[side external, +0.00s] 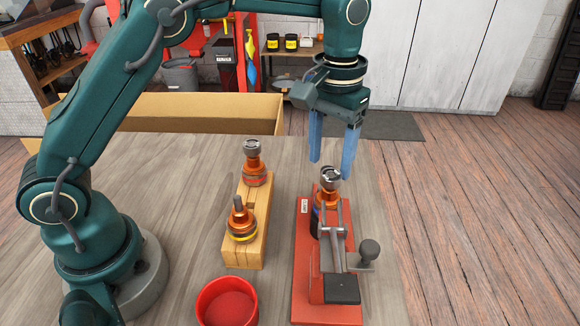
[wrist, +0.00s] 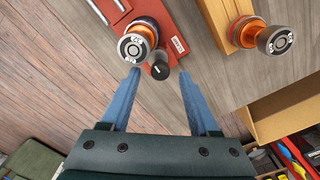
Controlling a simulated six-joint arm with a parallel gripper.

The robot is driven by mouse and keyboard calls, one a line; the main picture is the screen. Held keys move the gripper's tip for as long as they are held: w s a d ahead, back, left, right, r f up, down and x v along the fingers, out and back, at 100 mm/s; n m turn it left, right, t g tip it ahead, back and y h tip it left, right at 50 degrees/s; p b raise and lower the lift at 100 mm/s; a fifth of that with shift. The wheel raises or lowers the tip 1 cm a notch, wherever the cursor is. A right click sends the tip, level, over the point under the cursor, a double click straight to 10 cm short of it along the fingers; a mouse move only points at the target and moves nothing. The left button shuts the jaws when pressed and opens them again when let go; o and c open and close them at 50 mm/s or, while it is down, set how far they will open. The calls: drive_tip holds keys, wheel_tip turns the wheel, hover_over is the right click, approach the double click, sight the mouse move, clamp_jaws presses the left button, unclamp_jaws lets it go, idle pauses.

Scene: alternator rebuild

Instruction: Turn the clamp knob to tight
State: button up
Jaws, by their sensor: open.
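A red clamp fixture (side external: 303,290) stands on the table with an orange-and-black part (side external: 318,215) with a grey top upright in its metal bars. A round dark knob (side external: 370,249) sticks out on the fixture's right side. In the wrist view, a black knob (wrist: 160,71) with a pale mark sits by the end of the red base (wrist: 165,20), beside the held part's marked top (wrist: 133,48). I cannot tell whether both views show the same knob. My gripper (side external: 331,166) is open and empty, pointing down over the fixture's far end. In the wrist view its fingers (wrist: 159,76) flank the black knob, apparently above it.
A wooden block (side external: 245,255) left of the fixture holds two similar orange parts (side external: 254,165). A red bowl (side external: 227,303) stands at the front. A cardboard box (side external: 210,110) lies behind the table. Bare table shows right of the fixture.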

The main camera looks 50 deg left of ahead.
drive_tip(key=shift+r, duration=1.9)
drive_tip(key=shift+a+r, duration=0.1)
drive_tip(key=shift+r, duration=0.15)
drive_tip(key=s+a+r+t, duration=0.3)
drive_tip(key=s+a+r, duration=0.2)
drive_tip(key=s+r, duration=0.4)
drive_tip(key=s+a+f+m+t, duration=0.1)
drive_tip(key=s+a+f+t, duration=0.1)
drive_tip(key=s+f, duration=0.6)
drive_tip(key=shift+s+f+t, duration=0.3)
drive_tip(key=shift+s+f, duration=0.1)
drive_tip(key=shift+s, duration=0.2)
